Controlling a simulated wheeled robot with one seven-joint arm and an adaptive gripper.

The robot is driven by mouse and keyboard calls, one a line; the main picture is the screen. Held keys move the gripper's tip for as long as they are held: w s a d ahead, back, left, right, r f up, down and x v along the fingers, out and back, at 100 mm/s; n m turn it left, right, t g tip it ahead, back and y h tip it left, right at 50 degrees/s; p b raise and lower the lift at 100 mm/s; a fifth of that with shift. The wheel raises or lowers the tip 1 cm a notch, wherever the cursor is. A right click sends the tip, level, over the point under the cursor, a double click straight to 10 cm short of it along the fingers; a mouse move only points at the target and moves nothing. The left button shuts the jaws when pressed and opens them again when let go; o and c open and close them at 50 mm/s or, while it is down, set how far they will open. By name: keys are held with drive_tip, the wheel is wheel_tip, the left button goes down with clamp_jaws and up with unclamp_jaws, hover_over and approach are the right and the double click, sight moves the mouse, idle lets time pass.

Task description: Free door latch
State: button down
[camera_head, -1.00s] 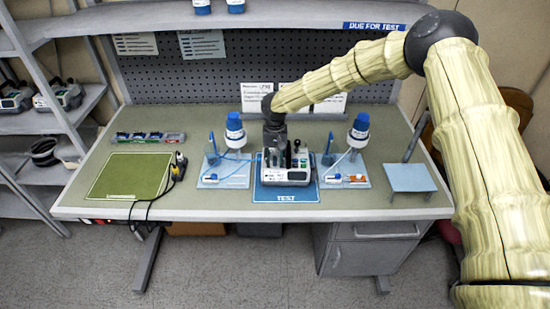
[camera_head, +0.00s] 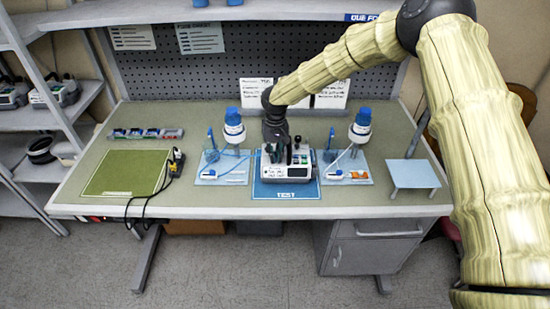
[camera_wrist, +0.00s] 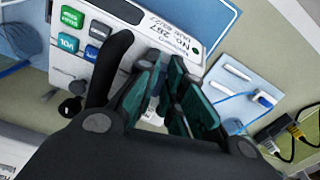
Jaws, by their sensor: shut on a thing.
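The white infusion pump (camera_head: 290,172) stands on the blue TEST mat (camera_head: 284,190) in the middle of the bench. In the wrist view its white case (camera_wrist: 125,45) shows labelled buttons and a number label. My gripper (camera_head: 281,152) is down at the pump's top. In the wrist view my gripper (camera_wrist: 172,95) has its dark green finger pads close together over the pump's edge, shut on a part of the pump. The pads hide the part held, so I cannot see the latch clearly or tell whether it is free.
Blue-capped bottles (camera_head: 234,127) (camera_head: 361,125) stand on light blue trays (camera_head: 208,178) (camera_head: 361,180) either side of the pump, with tubing. A green mat (camera_head: 125,174) and black cables (camera_head: 150,208) lie left. A small blue stand (camera_head: 412,174) is right.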

drive_tip(key=n+b, duration=0.2)
drive_tip(key=n, duration=0.3)
drive_tip(key=n+b, duration=0.1)
drive_tip(key=n, duration=0.2)
drive_tip(key=shift+w+d+b, duration=0.15)
drive_tip(key=shift+b, duration=0.15)
drive_tip(key=n+b, duration=0.1)
drive_tip(key=n, duration=0.3)
drive_tip(key=shift+w+d, duration=0.1)
drive_tip(key=shift+w+n, duration=0.1)
drive_tip(key=shift+n, duration=1.7)
drive_tip(key=c, duration=1.5)
unclamp_jaws()
drive_tip(key=shift+c, duration=0.2)
drive_tip(key=shift+r, duration=0.1)
